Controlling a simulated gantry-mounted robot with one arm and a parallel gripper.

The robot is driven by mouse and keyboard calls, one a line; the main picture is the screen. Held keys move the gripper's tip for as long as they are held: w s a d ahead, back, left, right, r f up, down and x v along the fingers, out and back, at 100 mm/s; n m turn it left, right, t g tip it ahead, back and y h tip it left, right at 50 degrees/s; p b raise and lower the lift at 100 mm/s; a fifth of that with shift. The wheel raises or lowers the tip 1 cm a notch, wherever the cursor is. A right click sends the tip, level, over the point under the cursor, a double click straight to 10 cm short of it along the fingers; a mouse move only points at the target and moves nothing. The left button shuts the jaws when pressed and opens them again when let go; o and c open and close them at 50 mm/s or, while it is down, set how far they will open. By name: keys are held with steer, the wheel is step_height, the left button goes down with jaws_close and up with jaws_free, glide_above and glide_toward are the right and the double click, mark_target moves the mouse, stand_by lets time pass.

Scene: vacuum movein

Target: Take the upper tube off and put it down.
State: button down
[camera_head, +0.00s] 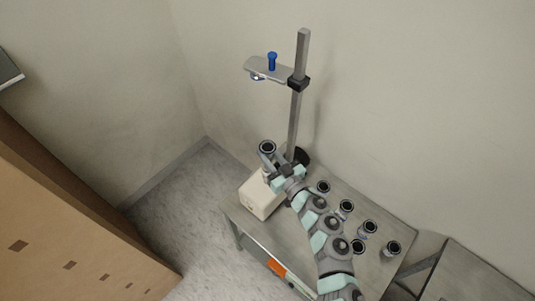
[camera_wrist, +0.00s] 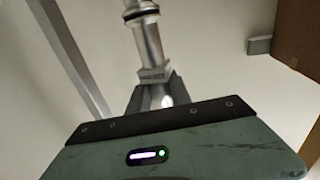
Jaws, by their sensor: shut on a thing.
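The upper tube (camera_head: 267,147) is a grey metal piece with a dark ring around its open top end. In the head view it stands over or close to the far-left part of the beige box (camera_head: 262,198). My gripper (camera_head: 269,174) is shut on the tube from its right side. In the wrist view the tube (camera_wrist: 148,42) rises from between my fingers (camera_wrist: 155,92), with a black ring near its top. My gripper hides the tube's lower end, so I cannot tell whether it touches the part beneath.
A metal post (camera_head: 297,110) stands behind my gripper, carrying a bracket (camera_head: 262,69) with a blue knob (camera_head: 272,60). Several dark-rimmed fittings (camera_head: 369,227) stand on the table's (camera_head: 385,263) right part. Another table (camera_head: 470,275) is at lower right, a wooden cabinet (camera_head: 70,225) at left.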

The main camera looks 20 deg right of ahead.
step_height(320, 180, up, 23)
steer(key=p, duration=1)
stand_by(0.5)
